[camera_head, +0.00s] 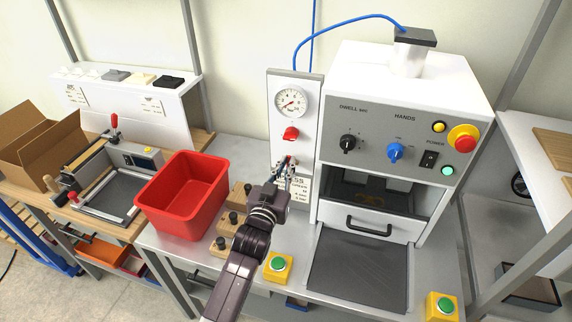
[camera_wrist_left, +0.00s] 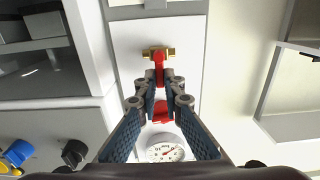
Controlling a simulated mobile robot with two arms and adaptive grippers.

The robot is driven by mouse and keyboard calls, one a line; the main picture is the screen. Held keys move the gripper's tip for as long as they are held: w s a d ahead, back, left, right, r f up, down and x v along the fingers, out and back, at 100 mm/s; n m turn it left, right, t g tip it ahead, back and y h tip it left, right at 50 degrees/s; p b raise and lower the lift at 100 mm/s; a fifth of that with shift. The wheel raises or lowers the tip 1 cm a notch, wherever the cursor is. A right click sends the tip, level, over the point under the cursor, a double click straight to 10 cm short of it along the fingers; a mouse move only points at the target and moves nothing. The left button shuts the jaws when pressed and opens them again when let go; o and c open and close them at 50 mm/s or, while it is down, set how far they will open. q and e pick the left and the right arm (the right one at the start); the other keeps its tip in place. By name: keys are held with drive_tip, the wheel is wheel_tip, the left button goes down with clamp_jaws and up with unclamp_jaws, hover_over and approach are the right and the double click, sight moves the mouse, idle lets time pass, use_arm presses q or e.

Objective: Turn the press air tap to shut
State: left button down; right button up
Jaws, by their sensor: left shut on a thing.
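The air tap is a brass fitting (camera_wrist_left: 150,52) with a red handle (camera_wrist_left: 160,68), on the white panel (camera_head: 276,160) left of the press. In the left wrist view the brass body lies across the picture and the handle extends from it towards the gauge. My left gripper (camera_head: 287,168) is at the tap, below the red knob (camera_head: 291,133). It also shows in the left wrist view (camera_wrist_left: 160,77), its fingertips shut on the red handle. The fingers hide part of the handle, and most of the tap is hidden in the head view. My right gripper is out of view.
A round gauge (camera_head: 291,102) sits above the red knob. The press (camera_head: 405,115) stands close on the right. A red bin (camera_head: 184,194) and wooden blocks (camera_head: 222,246) are left of my arm. Green-button boxes (camera_head: 278,267) stand at the bench front.

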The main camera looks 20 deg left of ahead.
use_arm(q)
drive_tip(key=shift+f, duration=0.15)
drive_tip(key=c, duration=2.1)
unclamp_jaws()
drive_tip(key=shift+s, duration=0.1)
drive_tip(key=s, duration=1.2)
drive_tip(key=shift+a, duration=0.2)
